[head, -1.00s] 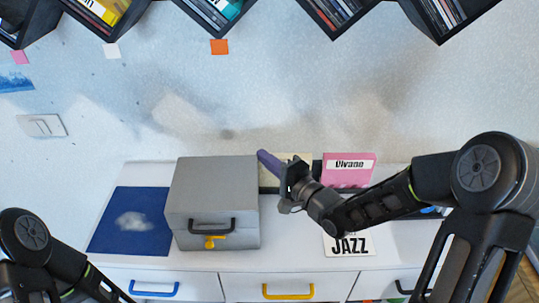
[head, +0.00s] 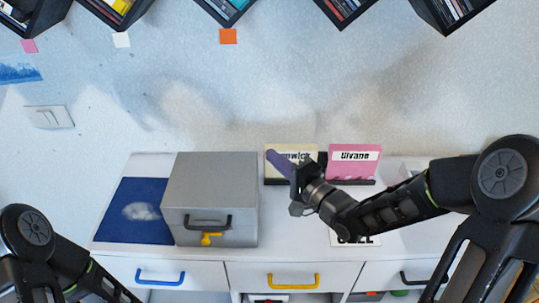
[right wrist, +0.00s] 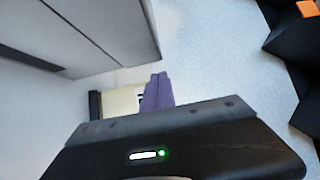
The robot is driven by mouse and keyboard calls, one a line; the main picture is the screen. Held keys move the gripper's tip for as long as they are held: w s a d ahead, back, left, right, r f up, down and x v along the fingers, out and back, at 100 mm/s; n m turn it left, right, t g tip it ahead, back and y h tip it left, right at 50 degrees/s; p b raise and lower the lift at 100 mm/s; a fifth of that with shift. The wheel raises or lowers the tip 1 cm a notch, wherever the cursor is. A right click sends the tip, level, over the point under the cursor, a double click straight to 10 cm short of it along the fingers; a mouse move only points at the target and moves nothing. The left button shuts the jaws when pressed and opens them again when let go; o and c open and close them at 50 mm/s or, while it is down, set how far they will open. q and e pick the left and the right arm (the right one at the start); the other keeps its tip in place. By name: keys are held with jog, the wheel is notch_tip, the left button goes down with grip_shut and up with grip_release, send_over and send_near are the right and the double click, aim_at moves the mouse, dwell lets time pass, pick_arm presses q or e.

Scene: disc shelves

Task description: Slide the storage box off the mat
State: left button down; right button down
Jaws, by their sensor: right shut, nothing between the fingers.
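The storage box (head: 210,182) is a grey closed box with a black handle and a yellow latch on its front, upright on the white counter. The dark blue mat (head: 115,222), with a white cloud on it, shows at its left. The box hides the mat's right edge, so I cannot tell whether the box still overlaps it. My right gripper (head: 270,154) has purple fingers, shut and empty, just right of the box's back right corner with a small gap. In the right wrist view the fingers (right wrist: 157,94) point past the box (right wrist: 110,25). My left gripper is out of view.
A cream card case (head: 293,151) and a pink case (head: 354,159) stand at the back of the counter. A white card (head: 343,238) lies partly under my right forearm. Disc shelves (head: 345,8) hang above.

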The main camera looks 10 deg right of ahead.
jog(key=v, duration=0.5)
jog(key=shift+s+d, duration=0.1)
dwell(0.3)
